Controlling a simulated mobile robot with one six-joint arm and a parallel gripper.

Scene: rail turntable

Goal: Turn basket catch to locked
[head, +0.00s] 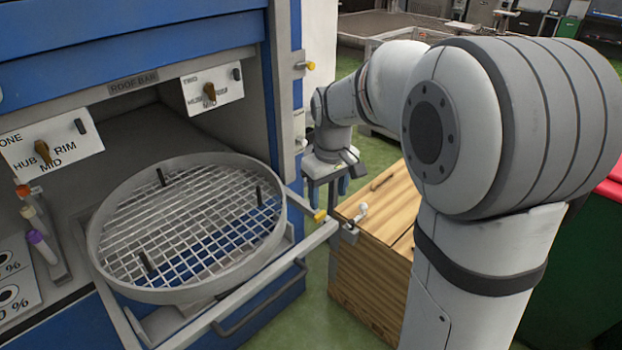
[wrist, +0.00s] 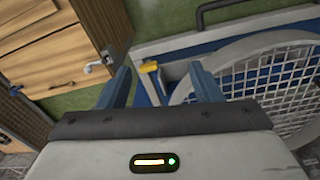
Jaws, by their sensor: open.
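A yellow-tipped lever (head: 319,215), which looks like the basket catch, sits by the front rail of the pulled-out frame, right of the round wire basket (head: 130,292). In the wrist view the yellow-tipped lever (wrist: 150,68) lies between my finger lines, with the basket (wrist: 187,88) to its right. I cannot read any locked mark. My gripper (head: 326,190) is over the frame's right corner, pointing down. In the wrist view my gripper (wrist: 160,74) has its blue fingers apart, with nothing held. Whether they touch the lever I cannot tell.
A silver latch (head: 354,220) stands close to the lever, by the wooden cabinet (head: 365,275). A yellow-tipped knob (head: 310,66) is on the blue housing's post. Green floor shows between frame and cabinet.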

